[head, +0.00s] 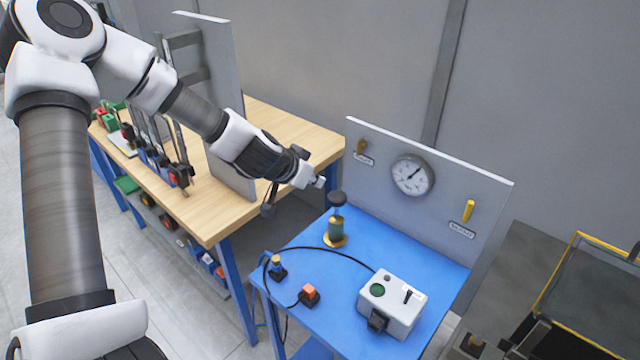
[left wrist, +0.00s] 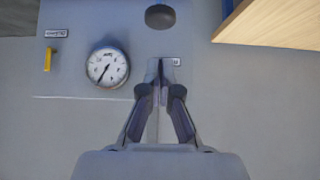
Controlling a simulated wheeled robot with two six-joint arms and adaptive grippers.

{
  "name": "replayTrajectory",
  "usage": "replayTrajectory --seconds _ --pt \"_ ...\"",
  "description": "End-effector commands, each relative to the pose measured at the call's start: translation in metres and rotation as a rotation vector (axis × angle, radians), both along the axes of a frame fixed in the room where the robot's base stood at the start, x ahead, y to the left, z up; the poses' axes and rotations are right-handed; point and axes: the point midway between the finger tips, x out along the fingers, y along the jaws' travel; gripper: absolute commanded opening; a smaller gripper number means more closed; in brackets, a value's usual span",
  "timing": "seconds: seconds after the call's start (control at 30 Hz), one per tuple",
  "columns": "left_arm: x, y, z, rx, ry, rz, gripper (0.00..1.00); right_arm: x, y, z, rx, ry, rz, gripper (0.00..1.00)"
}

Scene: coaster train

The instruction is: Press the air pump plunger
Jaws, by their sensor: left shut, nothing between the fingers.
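The air pump stands on the blue table, with a black round plunger knob (head: 337,198) on top of a greenish cylinder (head: 335,229) and a yellowish base. My left gripper (head: 319,183) is shut and empty, just above and left of the knob in the head view. In the left wrist view the shut fingers (left wrist: 160,68) point toward the panel, and the dark knob (left wrist: 160,17) shows beyond their tips, apart from them. The pump body is hidden in the left wrist view. My right gripper is not in view.
A grey panel (head: 465,190) with a pressure gauge (head: 412,175) and a yellow lever (head: 468,210) stands behind the pump. A wooden bench (head: 285,130) stands left.

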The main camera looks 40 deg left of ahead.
Motion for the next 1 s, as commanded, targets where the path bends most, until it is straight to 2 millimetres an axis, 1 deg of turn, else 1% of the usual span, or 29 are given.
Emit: replayTrajectory --seconds 0.03,0.1,0.43,0.57,0.67,0.8,1.0 --pt "0.001 0.001 0.026 -0.003 -0.002 0.001 0.0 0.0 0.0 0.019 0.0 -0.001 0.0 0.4" --pt "0.001 0.002 0.038 -0.004 0.0 0.0 0.0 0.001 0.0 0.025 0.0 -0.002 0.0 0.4" --pt "0.002 0.002 0.033 -0.004 0.003 -0.003 0.0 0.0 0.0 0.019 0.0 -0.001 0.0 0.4" --pt "0.009 0.002 0.022 -0.001 0.002 -0.003 0.0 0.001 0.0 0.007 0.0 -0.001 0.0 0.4" --pt "0.021 0.0 0.007 0.002 0.004 -0.006 0.0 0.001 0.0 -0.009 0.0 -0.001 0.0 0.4" --pt "0.042 -0.001 -0.017 0.002 0.003 -0.004 0.0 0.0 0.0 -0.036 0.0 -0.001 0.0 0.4" --pt "0.073 -0.004 -0.048 0.001 0.002 -0.004 0.0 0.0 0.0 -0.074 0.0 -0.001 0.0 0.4"
